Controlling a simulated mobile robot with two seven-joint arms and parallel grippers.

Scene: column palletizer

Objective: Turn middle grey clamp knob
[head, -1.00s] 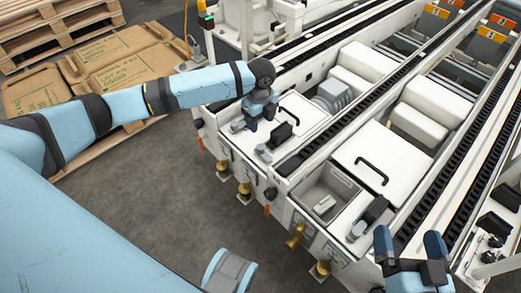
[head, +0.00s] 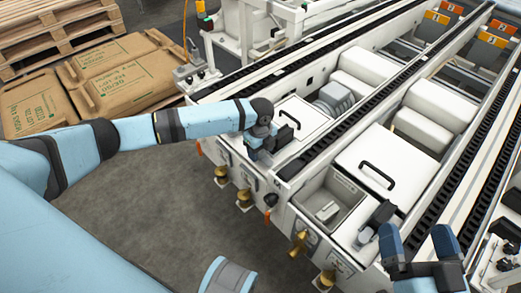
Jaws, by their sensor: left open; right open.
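Three black clamps with grey knobs sit along the machine's near edge. The middle grey clamp knob (head: 366,235) stands beside its black clamp (head: 381,213), just left of my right gripper. My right gripper (head: 418,236) is open and empty, its two blue fingers pointing up in the picture. My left gripper (head: 259,150) is at the left clamp, fingers down, and hides most of that clamp's knob; I cannot tell whether it touches it. The right grey knob (head: 503,265) is small, at the lower right edge.
White lids with black handles (head: 378,175) cover the bays. An open bin (head: 327,205) lies left of the middle clamp. Black conveyor rails (head: 420,222) run diagonally. Brass fittings (head: 298,243) project from the front. Pallets with brown sacks (head: 120,75) stand at left; the grey floor is clear.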

